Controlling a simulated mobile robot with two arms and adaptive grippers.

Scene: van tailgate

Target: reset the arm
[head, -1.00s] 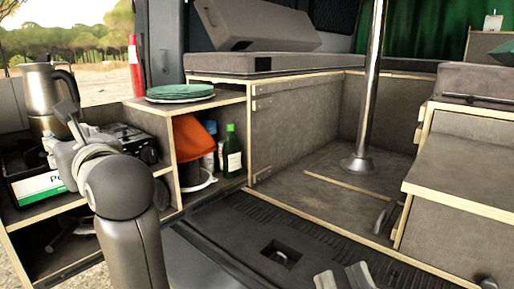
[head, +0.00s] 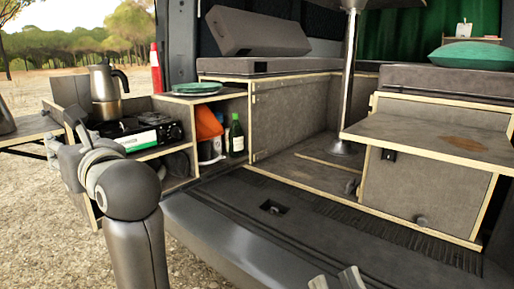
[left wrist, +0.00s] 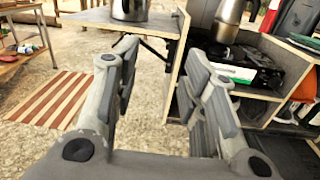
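My left gripper (head: 72,128) is at the left of the head view, in front of the van's kitchen unit. In the left wrist view its two fingers (left wrist: 160,65) stand apart with nothing between them, so it is open and empty. Beyond the fingers are sandy ground, a side table and the kitchen unit. My right gripper (head: 335,281) shows only as fingertips at the bottom edge of the head view. The tips are a little apart, with nothing visible between them; the rest is out of frame.
Green plates (head: 197,88) lie on the shelf top. A side table (head: 25,132) carries a metal pot (left wrist: 130,8). A table pole (head: 350,85) stands inside the van.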

